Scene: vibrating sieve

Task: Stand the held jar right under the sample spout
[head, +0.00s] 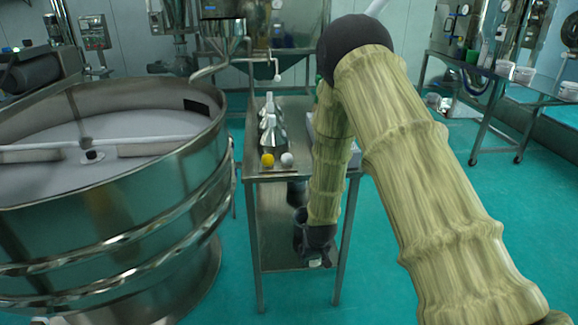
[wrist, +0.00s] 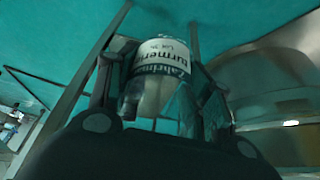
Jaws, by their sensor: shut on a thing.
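My gripper (wrist: 158,88) is shut on a jar (wrist: 160,58) in the wrist view, with a finger on either side. The jar has a white label with dark text reading turmeric, upside down in the picture. In the head view my gripper (head: 316,260) hangs low by the right front leg of the steel table, below its top. The jar cannot be made out there. No sample spout can be clearly identified. The large round steel sieve (head: 110,235) stands at the left, its side apart from my gripper.
The steel table (head: 300,178) carries metal funnel-like parts (head: 272,135), a yellow ball (head: 267,160) and a white ball (head: 287,159). A hopper with a bent pipe (head: 277,70) stands behind it. Green floor (head: 400,285) is open at the front right. Another table stands at the far right.

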